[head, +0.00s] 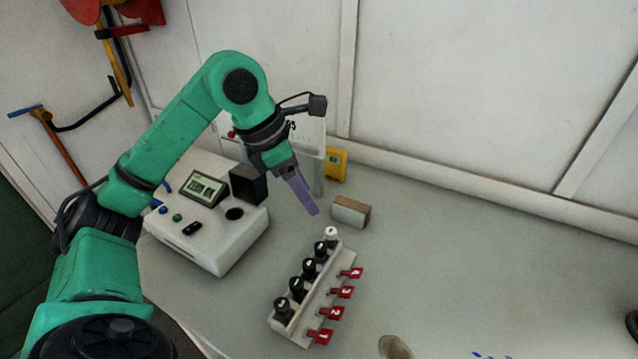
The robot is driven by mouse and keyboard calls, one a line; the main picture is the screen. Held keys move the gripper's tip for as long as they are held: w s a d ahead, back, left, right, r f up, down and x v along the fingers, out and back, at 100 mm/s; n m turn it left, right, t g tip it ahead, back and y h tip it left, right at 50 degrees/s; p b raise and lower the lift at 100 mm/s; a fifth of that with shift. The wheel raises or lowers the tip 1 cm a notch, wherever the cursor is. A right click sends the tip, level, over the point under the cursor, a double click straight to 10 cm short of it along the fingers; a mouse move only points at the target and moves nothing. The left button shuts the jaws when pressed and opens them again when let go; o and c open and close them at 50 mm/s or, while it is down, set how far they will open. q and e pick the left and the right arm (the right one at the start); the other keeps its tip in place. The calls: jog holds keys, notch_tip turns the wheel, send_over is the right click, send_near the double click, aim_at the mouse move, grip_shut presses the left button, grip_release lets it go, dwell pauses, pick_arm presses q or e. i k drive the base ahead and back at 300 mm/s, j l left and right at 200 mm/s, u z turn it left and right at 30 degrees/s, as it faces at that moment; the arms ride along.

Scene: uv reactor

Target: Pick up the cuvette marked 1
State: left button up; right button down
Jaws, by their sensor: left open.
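A pale rack (346,262) stands on the bench, holding a row of cuvettes with black caps and one white cap at the far end. Red tags numbered 1 to 4 stick out along its right side; tag 1 (321,337) is nearest. The black-capped cuvette (282,309) at the near end stands beside tag 1; the small mark on its cap is hard to read. My left gripper (313,208) points down, open and empty, above and behind the rack's far end, away from that cuvette. My right gripper is not in view.
A white instrument (215,248) with a lit display (203,187) stands left of the rack. A small brown-and-white block (351,211) and a yellow device (336,163) sit behind it. The bench (480,250) to the right is mostly clear.

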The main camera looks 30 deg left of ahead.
aim_at(296, 284)
jog(key=k, duration=2)
